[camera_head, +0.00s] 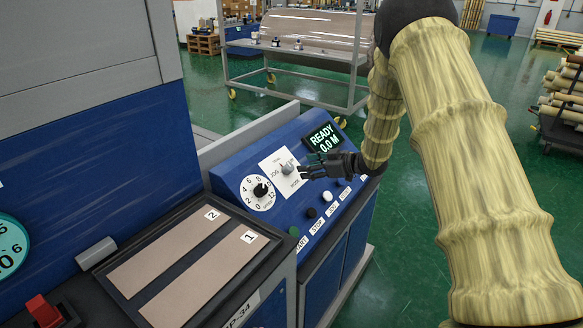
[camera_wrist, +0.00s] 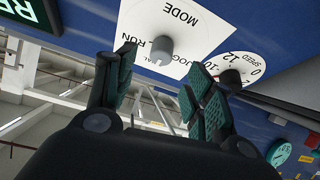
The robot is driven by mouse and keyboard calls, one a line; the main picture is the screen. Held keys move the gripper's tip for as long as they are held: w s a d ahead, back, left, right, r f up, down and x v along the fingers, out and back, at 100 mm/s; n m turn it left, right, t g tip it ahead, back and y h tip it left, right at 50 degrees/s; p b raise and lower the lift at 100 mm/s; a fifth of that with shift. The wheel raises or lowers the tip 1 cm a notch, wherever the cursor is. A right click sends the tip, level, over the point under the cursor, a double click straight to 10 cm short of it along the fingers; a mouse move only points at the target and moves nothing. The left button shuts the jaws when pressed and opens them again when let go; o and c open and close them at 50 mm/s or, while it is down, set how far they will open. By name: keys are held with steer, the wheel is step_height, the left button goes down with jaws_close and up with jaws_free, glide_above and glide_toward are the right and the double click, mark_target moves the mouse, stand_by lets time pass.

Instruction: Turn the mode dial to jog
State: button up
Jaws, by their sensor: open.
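The mode dial is a small grey knob (camera_head: 287,169) on a white plate on the blue sloping console. The word JOG is printed to the knob's left in the head view. In the wrist view the same knob (camera_wrist: 160,50) shows upside down, with JOG and RUN printed close by. I cannot tell which mark it points to. My gripper (camera_head: 303,171) has its dark fingers reaching to the plate from the right. In the wrist view its padded fingertips (camera_wrist: 161,75) are open, one on each side of the knob in the picture. Contact with the knob is not visible.
A black speed dial (camera_head: 261,190) sits just left of the mode plate. A READY 0.0 M display (camera_head: 323,138) stands behind. A row of push buttons (camera_head: 311,212) runs along the console's front. A black tray (camera_head: 262,262) with two numbered strips lies nearer.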

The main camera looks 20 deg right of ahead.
mark_target(292, 167)
steer(key=p+x, duration=0.1)
steer(key=x, duration=0.6)
steer(key=shift+w+a+f, duration=0.1)
steer(key=shift+a+f, duration=0.05)
steer(key=shift+f, duration=0.05)
steer(key=shift+c, duration=0.4)
steer(key=c, duration=0.9)
